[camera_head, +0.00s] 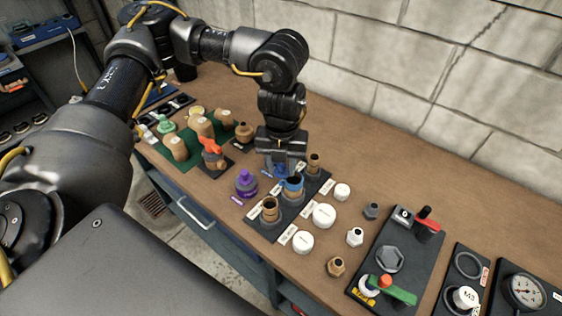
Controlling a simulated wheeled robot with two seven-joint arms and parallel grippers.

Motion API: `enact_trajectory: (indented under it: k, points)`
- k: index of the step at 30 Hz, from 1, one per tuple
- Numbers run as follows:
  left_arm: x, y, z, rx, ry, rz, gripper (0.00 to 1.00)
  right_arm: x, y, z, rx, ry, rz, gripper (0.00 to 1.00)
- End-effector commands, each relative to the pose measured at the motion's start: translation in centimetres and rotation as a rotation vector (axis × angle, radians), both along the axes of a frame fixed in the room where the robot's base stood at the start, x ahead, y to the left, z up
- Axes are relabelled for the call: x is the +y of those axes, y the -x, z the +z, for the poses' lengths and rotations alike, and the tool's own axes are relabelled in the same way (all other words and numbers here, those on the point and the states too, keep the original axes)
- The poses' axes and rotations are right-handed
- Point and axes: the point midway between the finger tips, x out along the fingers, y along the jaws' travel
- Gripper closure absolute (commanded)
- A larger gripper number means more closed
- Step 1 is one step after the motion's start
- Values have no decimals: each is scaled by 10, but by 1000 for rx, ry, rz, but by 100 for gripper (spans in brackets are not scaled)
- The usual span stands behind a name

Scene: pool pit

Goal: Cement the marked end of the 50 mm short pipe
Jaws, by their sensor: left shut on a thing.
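A dark tray (256,228) holds a row of short tan-brown pipes standing upright in dark sockets. The near pipe (270,209) and far pipe (313,163) have plain brown tops. The middle pipe (292,188) has a blue band around its top. Small labels beside them are too small to read. My left gripper (279,154) points down just behind the middle pipe, shut on a small blue thing (278,170) that is partly hidden by the fingers. I cannot tell whether it touches the tray. A purple container (246,183) stands left of the tray. My right gripper is not in view.
White round caps (323,215) and small fittings (336,267) stand right of the tray. A dark valve board (395,262) and a gauge (525,290) are at the right. A green mat (202,149) with several fittings lies left. A block wall bounds the bench behind.

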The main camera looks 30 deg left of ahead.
Motion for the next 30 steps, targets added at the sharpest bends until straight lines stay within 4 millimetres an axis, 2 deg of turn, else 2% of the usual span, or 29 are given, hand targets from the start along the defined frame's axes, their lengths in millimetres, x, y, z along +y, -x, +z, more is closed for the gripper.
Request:
enact_trajectory:
  k: [12,30]
  points:
    - [-4,4,0,0,0,0,78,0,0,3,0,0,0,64]
    - [3,13,0,-1,0,0,78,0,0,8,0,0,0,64]
